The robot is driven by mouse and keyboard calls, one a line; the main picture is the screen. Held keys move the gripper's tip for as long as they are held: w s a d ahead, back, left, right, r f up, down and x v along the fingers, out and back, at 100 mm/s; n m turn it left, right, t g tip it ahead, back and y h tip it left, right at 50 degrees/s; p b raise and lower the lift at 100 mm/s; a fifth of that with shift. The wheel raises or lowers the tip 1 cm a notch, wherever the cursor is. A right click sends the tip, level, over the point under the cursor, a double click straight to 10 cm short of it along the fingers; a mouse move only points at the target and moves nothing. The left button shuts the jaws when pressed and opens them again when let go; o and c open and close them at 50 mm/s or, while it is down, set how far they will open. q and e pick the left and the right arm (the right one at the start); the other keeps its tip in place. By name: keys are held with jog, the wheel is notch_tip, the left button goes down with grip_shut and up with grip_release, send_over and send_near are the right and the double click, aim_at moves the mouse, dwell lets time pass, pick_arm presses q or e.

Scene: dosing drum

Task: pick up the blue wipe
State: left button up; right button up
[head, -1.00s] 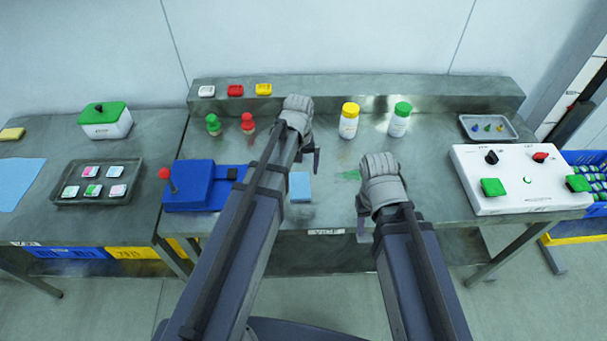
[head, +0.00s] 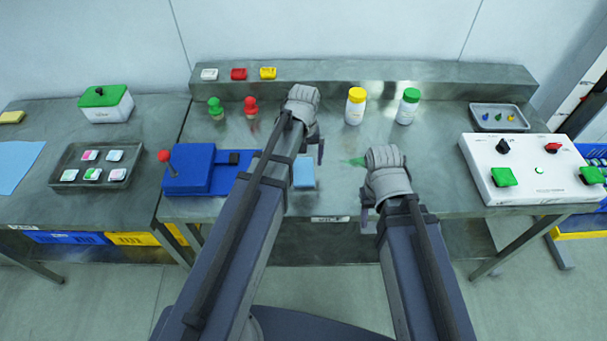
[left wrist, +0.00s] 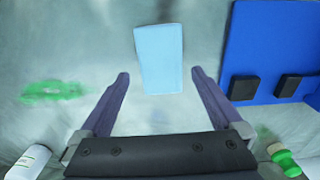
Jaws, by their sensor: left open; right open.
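The blue wipe (head: 304,172) lies flat on the metal table, partly hidden behind my left arm in the head view. In the left wrist view the wipe (left wrist: 159,58) is a light blue rectangle just beyond the fingertips and between their lines. My left gripper (left wrist: 157,75) is open and empty, pointing down over the table. In the head view my left gripper (head: 314,152) is just above and right of the wipe. My right gripper (head: 366,212) is open near the table's front edge, right of the wipe, its fingers mostly hidden.
A blue fixture (head: 195,170) with a red-knobbed lever stands left of the wipe. A green smear (left wrist: 52,90) marks the table. A yellow-capped bottle (head: 355,107) and a green-capped bottle (head: 407,107) stand behind. A white control box (head: 530,178) is at right.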

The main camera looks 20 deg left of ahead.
aim_at(304, 171)
pick_arm(q)
notch_tip(304, 171, down, 4)
jog(key=b, duration=0.3)
jog(key=shift+f+b, duration=0.25)
jog(key=shift+b, duration=0.05)
jog(key=shift+r, duration=0.1)
jog(key=c, duration=1.1)
jog(key=shift+c, duration=0.2)
notch_tip(304, 171, up, 10)
jog(key=p, duration=1)
